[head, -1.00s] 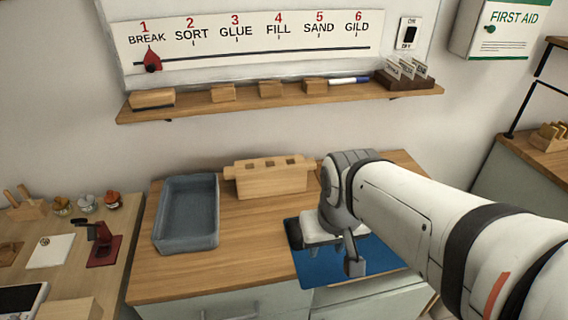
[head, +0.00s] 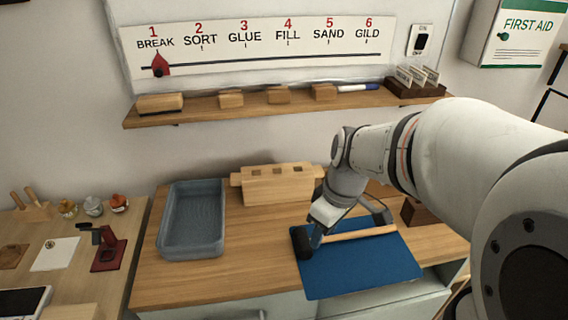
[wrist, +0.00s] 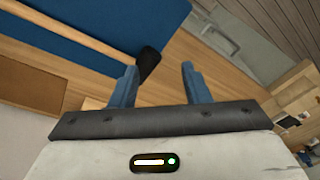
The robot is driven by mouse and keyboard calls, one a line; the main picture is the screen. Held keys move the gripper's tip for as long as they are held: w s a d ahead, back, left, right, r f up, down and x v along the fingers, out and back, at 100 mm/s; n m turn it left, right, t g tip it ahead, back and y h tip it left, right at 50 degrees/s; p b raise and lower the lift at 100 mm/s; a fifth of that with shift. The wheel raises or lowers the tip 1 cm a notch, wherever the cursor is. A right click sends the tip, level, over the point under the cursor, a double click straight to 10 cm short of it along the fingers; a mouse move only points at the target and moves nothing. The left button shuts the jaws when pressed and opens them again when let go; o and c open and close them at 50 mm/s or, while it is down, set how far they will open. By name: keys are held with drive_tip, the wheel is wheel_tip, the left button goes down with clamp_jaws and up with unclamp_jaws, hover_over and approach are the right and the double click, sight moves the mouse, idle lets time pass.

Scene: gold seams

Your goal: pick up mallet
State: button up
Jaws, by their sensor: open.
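The mallet lies on the blue mat (head: 365,270), near its back edge. Its pale wooden handle (head: 362,234) points right and its dark head (head: 302,243) is at the mat's left edge. In the wrist view the dark head (wrist: 149,62) shows just beyond the left fingertip, with the handle (wrist: 75,32) running to the upper left across the mat (wrist: 120,22). My gripper (head: 348,225) is over the mallet in the head view, fingers apart. In the wrist view my gripper (wrist: 159,70) is open with nothing held between its fingers.
A grey-blue tray (head: 163,225) stands on the left of the wooden worktop (head: 240,275). A wooden block with slots (head: 278,187) stands behind the mat. A brown wooden box (head: 415,213) is right of my gripper. A shelf (head: 200,110) runs above.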

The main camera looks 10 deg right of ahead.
sight(331, 237)
drive_tip(key=w+d+f+n+y, duration=0.1)
drive_tip(key=w+f+n, duration=0.1)
drive_tip(key=n, duration=0.1)
drive_tip(key=w+d+f+n+y, duration=0.1)
drive_tip(key=w+d+n, duration=0.1)
drive_tip(key=w+n, duration=0.1)
drive_tip(key=w+d+f+n, duration=0.2)
drive_tip(key=n, duration=0.1)
drive_tip(key=shift+w+d+f+n+g+y, duration=0.1)
drive_tip(key=shift+w+f+n+g+y, duration=0.2)
drive_tip(key=shift+w+g+y, duration=0.1)
drive_tip(key=shift+w+f, duration=0.1)
drive_tip(key=shift+f, duration=0.15)
drive_tip(key=p+x, duration=0.1)
drive_tip(key=x, duration=0.6)
drive_tip(key=shift+a+f, duration=0.1)
drive_tip(key=shift+a, duration=0.2)
drive_tip(key=shift+c, duration=0.4)
clamp_jaws()
